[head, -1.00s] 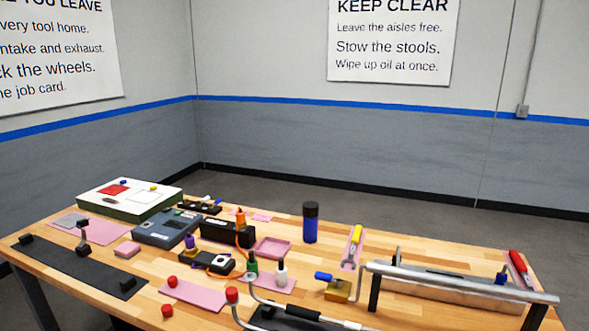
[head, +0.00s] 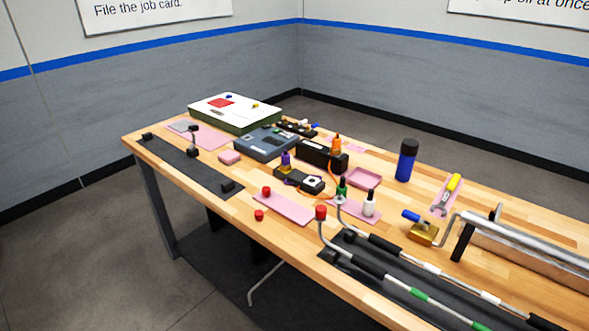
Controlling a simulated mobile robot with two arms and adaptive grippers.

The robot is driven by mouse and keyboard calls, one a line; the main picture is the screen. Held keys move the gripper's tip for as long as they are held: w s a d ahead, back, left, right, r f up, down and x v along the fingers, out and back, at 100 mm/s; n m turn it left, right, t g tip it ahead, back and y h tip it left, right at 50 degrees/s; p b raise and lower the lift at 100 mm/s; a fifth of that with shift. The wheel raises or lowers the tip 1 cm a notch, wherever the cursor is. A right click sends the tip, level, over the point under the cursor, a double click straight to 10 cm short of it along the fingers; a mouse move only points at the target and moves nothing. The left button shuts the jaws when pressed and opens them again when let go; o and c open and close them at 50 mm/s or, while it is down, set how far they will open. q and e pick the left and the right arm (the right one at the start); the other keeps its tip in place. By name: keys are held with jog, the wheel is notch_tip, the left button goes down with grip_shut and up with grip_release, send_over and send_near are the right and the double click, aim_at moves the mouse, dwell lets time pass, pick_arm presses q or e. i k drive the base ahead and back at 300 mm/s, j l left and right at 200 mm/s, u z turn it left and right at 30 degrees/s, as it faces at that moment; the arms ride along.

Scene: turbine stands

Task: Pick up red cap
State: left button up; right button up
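Several small red caps show in the head view. One red cap (head: 259,215) sits on the bare wood near the table's front edge. Another red cap (head: 266,191) is on the left end of a pink mat (head: 288,208). A third red cap (head: 321,212) is on the upper end of a bent metal tube (head: 323,233). Neither of my grippers is in view.
The wooden table (head: 233,212) carries a black strip (head: 190,165) at left and long tubes (head: 420,294) over another dark strip at right. Small bottles, including a white one (head: 369,204), stand behind the mat.

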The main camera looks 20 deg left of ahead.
aim_at(266, 190)
jog(key=z, duration=1.2)
jog(key=u, duration=2)
